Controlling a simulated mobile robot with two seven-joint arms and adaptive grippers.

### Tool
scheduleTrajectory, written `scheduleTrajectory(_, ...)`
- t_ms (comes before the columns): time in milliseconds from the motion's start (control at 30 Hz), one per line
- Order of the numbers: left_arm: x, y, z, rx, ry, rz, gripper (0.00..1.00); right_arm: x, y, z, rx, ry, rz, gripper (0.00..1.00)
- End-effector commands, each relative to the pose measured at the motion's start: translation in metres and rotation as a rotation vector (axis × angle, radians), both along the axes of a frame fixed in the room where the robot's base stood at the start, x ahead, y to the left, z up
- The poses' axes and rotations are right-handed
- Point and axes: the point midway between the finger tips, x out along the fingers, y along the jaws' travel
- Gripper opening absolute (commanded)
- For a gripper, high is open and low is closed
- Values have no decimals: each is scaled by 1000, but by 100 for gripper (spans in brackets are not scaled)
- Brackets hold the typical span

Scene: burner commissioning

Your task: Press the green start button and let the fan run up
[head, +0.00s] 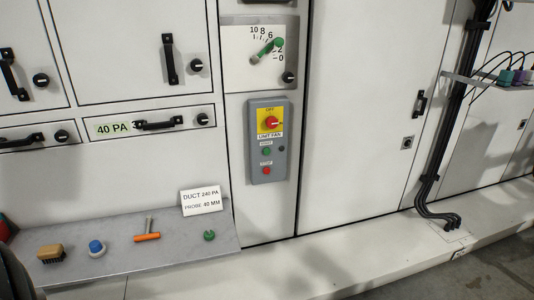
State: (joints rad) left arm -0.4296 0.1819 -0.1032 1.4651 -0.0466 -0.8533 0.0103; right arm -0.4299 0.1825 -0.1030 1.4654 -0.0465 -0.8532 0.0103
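The green start button (266,151) sits on a grey control box (257,177) fixed to the pale cabinet front, near the middle of the head view. It is under a small label and uncovered. The red stop button (266,170) is below it. Above is a red rotary switch (271,122) on a yellow plate, with a "UNIT FAN" label (269,135) beneath. A small dark round spot (281,148) is right of the green button; whether it is a lamp I cannot tell. The fan itself is not visible. Neither gripper is recognisable in view.
A scale with a green-tipped lever (268,50) is above the box. A grey shelf (185,245) at lower left bears a brush (51,253), a blue-topped knob (96,248), an orange-handled tool (147,236), a green piece (209,235) and a "DUCT 240 PA" card (202,201). The box front is clear.

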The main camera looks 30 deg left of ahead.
Motion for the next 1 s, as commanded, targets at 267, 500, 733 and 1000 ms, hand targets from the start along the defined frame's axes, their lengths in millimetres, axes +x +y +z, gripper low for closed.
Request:
scheduleTrajectory(267, 0, 0, 0, 0, 0, 0, 2, 0, 0, 0, 0, 0, 0, 54)
scheduleTrajectory(500, 0, 0, 0, 0, 0, 0, 0, 0, 0, 0, 0, 0, 1, 54)
scheduleTrajectory(733, 0, 0, 0, 0, 0, 0, 0, 0, 0, 0, 0, 1, 1, 54)
scheduleTrajectory(1000, 0, 0, 0, 0, 1, 0, 0, 0, 0, 0, 0, 1, 0, 54)
